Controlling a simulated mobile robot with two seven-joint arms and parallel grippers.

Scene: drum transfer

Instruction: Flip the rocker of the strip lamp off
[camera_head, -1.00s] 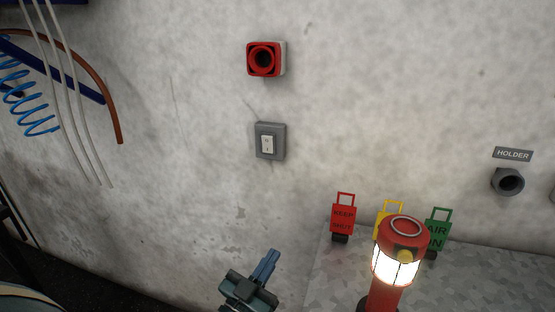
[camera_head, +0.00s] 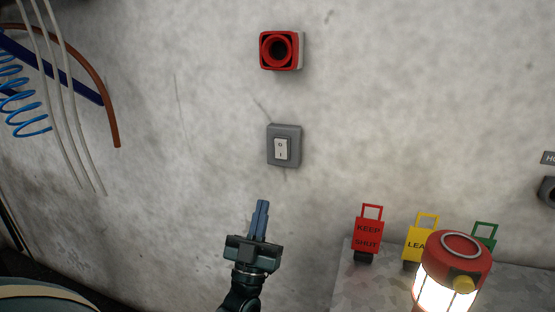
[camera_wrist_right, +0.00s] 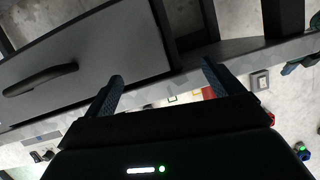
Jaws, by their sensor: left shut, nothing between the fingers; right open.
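The rocker switch (camera_head: 281,149) is a white rocker marked O at the top and I at the bottom, in a grey wall plate (camera_head: 284,131). The strip lamp itself cannot be made out for certain. My left gripper (camera_head: 262,203) is shut and empty, fingers pointing up, below and slightly left of the switch in the head view, apart from it. My right gripper (camera_wrist_right: 160,75) shows in the right wrist view, its two fingers spread wide with nothing held between them.
A red round-holed wall unit (camera_head: 281,49) sits above the switch. A lit red lantern (camera_head: 452,270) and red (camera_head: 368,232), yellow (camera_head: 420,238) and green (camera_head: 485,233) tags stand at lower right. Hoses (camera_head: 85,85) hang at left. The wall around the switch is clear.

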